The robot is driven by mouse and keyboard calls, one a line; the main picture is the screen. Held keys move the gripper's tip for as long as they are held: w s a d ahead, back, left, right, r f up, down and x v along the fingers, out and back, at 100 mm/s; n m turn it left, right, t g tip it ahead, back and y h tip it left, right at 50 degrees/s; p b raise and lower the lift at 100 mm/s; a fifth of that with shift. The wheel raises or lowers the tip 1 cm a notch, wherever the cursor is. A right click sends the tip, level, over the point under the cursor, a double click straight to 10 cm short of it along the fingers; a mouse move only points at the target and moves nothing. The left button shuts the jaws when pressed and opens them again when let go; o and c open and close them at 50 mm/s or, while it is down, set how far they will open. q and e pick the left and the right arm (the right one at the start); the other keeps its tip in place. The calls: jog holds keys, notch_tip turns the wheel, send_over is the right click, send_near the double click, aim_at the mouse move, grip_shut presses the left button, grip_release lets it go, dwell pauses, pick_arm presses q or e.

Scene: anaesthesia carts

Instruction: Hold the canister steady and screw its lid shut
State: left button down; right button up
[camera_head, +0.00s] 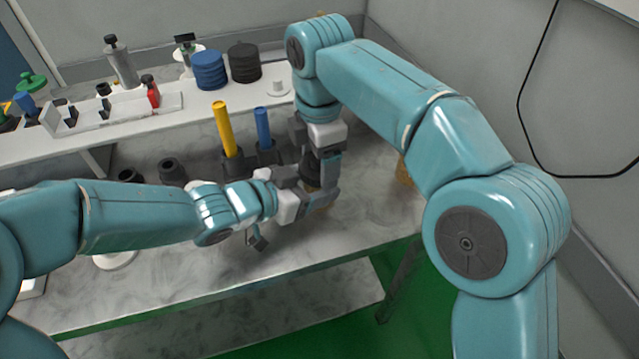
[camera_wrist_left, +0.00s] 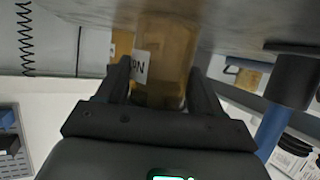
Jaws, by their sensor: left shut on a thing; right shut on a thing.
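The canister is amber-brown with a white label, seen best in the left wrist view (camera_wrist_left: 165,62). My left gripper (camera_wrist_left: 162,92) is shut on it, one dark finger on each side. In the head view my left gripper (camera_head: 307,197) reaches in from the left, low over the table, and mostly hides the canister. My right gripper (camera_head: 318,176) comes down from above at the same spot, shut on the dark lid (camera_head: 310,172), directly over the canister. How the lid sits on the rim is hidden by the fingers.
A yellow rod (camera_head: 224,130) and a blue rod (camera_head: 262,128) stand in dark holders just behind the grippers. A white shelf (camera_head: 150,122) at the back carries blue and black stacked discs. Another amber object (camera_head: 403,173) stands partly behind my right arm.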

jog(key=o, duration=1.1)
jog(key=shift+o, duration=0.2)
jog(key=shift+r, duration=0.1)
